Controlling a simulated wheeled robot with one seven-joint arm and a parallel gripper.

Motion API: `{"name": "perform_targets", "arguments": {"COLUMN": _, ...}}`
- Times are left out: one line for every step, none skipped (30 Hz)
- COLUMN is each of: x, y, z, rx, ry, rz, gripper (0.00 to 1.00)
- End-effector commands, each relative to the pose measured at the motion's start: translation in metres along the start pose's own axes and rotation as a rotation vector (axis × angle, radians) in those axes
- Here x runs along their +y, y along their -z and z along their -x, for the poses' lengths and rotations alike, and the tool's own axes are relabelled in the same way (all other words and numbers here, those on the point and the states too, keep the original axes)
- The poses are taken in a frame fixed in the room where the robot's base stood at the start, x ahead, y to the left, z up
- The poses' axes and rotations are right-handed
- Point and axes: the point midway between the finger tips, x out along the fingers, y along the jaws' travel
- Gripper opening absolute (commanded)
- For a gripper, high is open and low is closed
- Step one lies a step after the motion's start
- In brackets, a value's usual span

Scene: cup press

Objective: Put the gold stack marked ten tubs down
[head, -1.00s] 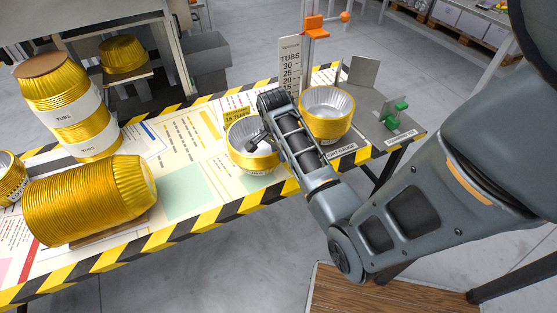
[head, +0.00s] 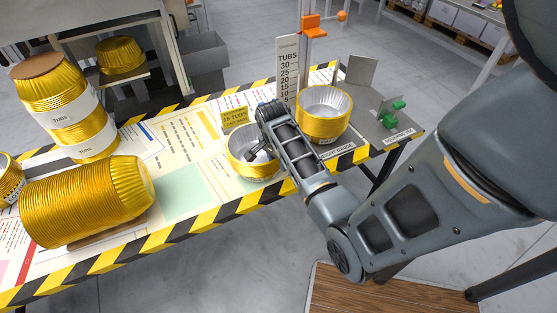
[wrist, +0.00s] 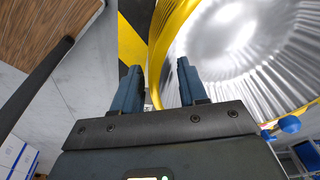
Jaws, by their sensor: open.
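A short gold stack (head: 262,171) with a silver inside stands upright near the table's front edge, beside a yellow sign that seems to read 15 tubs. A taller gold stack (head: 325,127) stands upright to its right at the height gauge (head: 288,72). I cannot read a ten on either. My gripper (head: 250,156) is at the short stack's rim, partly hidden by my arm in the head view. In the wrist view, my open gripper (wrist: 158,78) has one finger outside the gold wall (wrist: 166,35) and the other over the silver inside.
A long gold stack (head: 85,203) lies on its side at the left. A tall wrapped stack (head: 62,108) stands behind it. A green fixture (head: 391,115) is at the table's right end. The pale green patch (head: 180,190) is bare.

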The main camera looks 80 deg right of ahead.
Motion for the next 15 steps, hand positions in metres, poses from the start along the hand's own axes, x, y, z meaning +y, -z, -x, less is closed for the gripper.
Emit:
{"name": "perform_targets", "arguments": {"x": 0.0, "y": 0.0, "z": 0.0, "rx": 0.0, "ry": 0.0, "rz": 0.0, "gripper": 0.42}}
{"name": "perform_targets", "arguments": {"x": 0.0, "y": 0.0, "z": 0.0, "rx": 0.0, "ry": 0.0, "rz": 0.0, "gripper": 0.42}}
{"name": "perform_targets", "arguments": {"x": 0.0, "y": 0.0, "z": 0.0, "rx": 0.0, "ry": 0.0, "rz": 0.0, "gripper": 0.42}}
{"name": "perform_targets", "arguments": {"x": 0.0, "y": 0.0, "z": 0.0, "rx": 0.0, "ry": 0.0, "rz": 0.0, "gripper": 0.42}}
{"name": "perform_targets", "arguments": {"x": 0.0, "y": 0.0, "z": 0.001, "rx": 0.0, "ry": 0.0, "rz": 0.0, "gripper": 0.42}}
{"name": "perform_targets", "arguments": {"x": 0.0, "y": 0.001, "z": 0.003, "rx": 0.0, "ry": 0.0, "rz": 0.0, "gripper": 0.42}}
{"name": "perform_targets", "arguments": {"x": 0.0, "y": 0.001, "z": 0.004, "rx": 0.0, "ry": 0.001, "rz": 0.0, "gripper": 0.42}}
{"name": "perform_targets", "arguments": {"x": 0.0, "y": 0.001, "z": 0.006, "rx": 0.0, "ry": 0.001, "rz": 0.0, "gripper": 0.42}}
{"name": "perform_targets", "arguments": {"x": -0.001, "y": 0.001, "z": 0.011, "rx": 0.001, "ry": 0.001, "rz": 0.0, "gripper": 0.42}}
{"name": "perform_targets", "arguments": {"x": -0.001, "y": 0.001, "z": 0.015, "rx": 0.001, "ry": 0.002, "rz": 0.0, "gripper": 0.42}}
{"name": "perform_targets", "arguments": {"x": -0.001, "y": 0.001, "z": 0.019, "rx": 0.001, "ry": 0.002, "rz": 0.0, "gripper": 0.42}}
{"name": "perform_targets", "arguments": {"x": -0.001, "y": 0.001, "z": 0.026, "rx": 0.001, "ry": 0.003, "rz": 0.0, "gripper": 0.42}}
{"name": "perform_targets", "arguments": {"x": -0.001, "y": 0.001, "z": 0.032, "rx": 0.001, "ry": 0.003, "rz": 0.001, "gripper": 0.42}}
{"name": "perform_targets", "arguments": {"x": -0.001, "y": 0.0, "z": 0.038, "rx": 0.001, "ry": 0.003, "rz": 0.001, "gripper": 0.42}}
{"name": "perform_targets", "arguments": {"x": -0.002, "y": 0.0, "z": 0.047, "rx": 0.002, "ry": 0.004, "rz": 0.001, "gripper": 0.42}}
